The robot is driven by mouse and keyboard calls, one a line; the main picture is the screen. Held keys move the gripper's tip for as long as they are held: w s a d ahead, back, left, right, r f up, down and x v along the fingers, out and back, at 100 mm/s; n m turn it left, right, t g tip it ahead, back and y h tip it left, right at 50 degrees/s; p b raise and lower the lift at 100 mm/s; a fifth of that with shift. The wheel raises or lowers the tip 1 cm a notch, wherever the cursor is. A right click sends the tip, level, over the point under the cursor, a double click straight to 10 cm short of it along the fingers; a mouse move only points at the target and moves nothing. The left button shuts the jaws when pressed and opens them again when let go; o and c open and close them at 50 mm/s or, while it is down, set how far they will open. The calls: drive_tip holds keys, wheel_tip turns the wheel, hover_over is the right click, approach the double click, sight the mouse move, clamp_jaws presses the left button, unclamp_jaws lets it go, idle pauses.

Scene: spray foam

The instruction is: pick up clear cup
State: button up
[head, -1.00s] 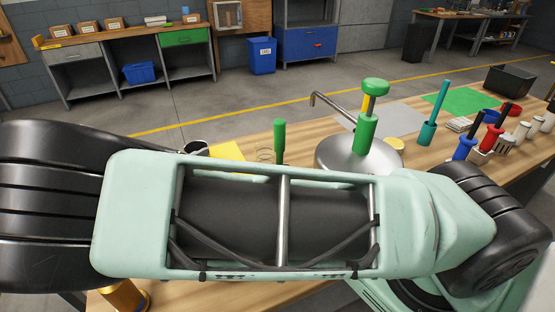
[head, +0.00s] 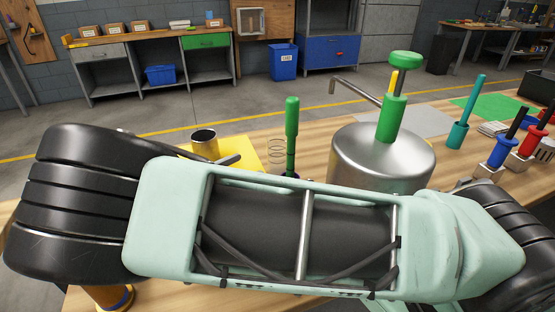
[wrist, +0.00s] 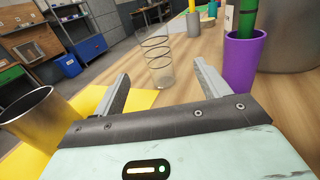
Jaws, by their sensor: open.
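The clear cup (wrist: 159,64) stands upright on the wooden table in the wrist view, see-through with dark rings around it. It also shows in the head view (head: 276,152), faint beyond my arm. My gripper (wrist: 161,72) is open and empty. Its two fingers point toward the cup, which appears between them in the picture and a little beyond the fingertips. In the head view my arm hides the gripper.
A metal cup (wrist: 38,118) is close on the left by a yellow sheet (wrist: 111,98). A purple holder (wrist: 243,66) with a green-handled tool stands close on the right. A large metal tank (head: 382,160) stands behind it.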

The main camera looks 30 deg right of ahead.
sight(271, 153)
drive_tip(key=d, duration=0.3)
drive_tip(key=w+d, duration=0.1)
drive_tip(key=d, duration=0.2)
drive_tip(key=d+p, duration=0.1)
drive_tip(key=d, duration=0.2)
drive_tip(key=shift+w+r, duration=0.1)
drive_tip(key=shift+w, duration=0.3)
drive_tip(key=d, duration=0.1)
drive_tip(key=w+d, duration=0.1)
drive_tip(key=d, duration=0.2)
drive_tip(key=shift+w+d+r+p, duration=0.2)
drive_tip(key=shift+w+d+p, duration=0.15)
drive_tip(key=shift+d+p, duration=0.05)
drive_tip(key=c, duration=1)
